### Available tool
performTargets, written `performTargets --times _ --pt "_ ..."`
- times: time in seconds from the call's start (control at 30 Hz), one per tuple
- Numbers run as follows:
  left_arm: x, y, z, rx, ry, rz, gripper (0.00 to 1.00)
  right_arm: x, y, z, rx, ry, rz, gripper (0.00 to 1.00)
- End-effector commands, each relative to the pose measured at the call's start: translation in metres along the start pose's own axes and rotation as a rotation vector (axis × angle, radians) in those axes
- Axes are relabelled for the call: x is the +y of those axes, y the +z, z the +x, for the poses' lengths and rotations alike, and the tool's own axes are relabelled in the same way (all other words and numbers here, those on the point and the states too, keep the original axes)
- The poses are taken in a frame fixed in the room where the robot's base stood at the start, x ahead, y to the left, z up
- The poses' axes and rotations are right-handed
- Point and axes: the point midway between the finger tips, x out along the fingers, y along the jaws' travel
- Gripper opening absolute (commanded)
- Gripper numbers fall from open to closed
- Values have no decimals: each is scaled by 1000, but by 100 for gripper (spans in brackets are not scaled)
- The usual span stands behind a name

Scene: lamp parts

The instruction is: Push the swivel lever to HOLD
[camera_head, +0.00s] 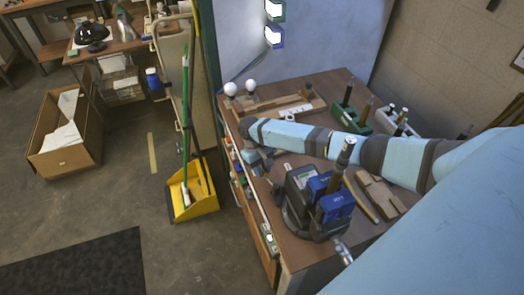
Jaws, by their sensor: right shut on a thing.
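A dark grey bench device (302,184) with blue blocks (334,206) stands on the near part of the wooden workbench. A rod with a silver tip (345,152) rises from it, and a silver handle (343,252) sticks out at its lower front. I cannot tell which part is the swivel lever, and the HOLD mark is not readable. My right arm reaches across the bench from the right. My right gripper (262,163) is beside the device on its left, near the bench's left edge. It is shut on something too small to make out. My left gripper is out of view.
The workbench (325,88) also holds two white bulbs (240,88), a wooden piece (285,103), a green holder (347,115) and a flat wooden part (380,193). A yellow dustpan (190,192) and an open box (67,133) stand on the floor, which has free room.

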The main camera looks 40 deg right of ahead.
Motion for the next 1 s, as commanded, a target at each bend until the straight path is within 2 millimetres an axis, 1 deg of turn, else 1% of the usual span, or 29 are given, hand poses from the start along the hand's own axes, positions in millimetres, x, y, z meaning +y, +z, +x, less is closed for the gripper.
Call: performTargets --times 0.03,0.07,0.33,0.47,0.57,0.8,0.9,1.0 --pt "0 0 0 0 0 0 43 -1 0 1 -1 0 -4 28" --pt "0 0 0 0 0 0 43 -1 0 1 -1 0 -3 34" --pt "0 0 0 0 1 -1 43 -1 0 0 0 -1 -1 34" --pt "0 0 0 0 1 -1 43 -1 -1 -9 2 -1 -1 34" --pt "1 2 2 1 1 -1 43 -1 -1 -24 3 -2 -1 34" --pt "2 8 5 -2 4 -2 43 -1 -1 -79 4 -1 -3 34" --pt "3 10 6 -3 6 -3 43 -1 -1 -100 3 0 -3 34" --pt "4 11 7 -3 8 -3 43 -1 0 -117 2 0 -3 34"
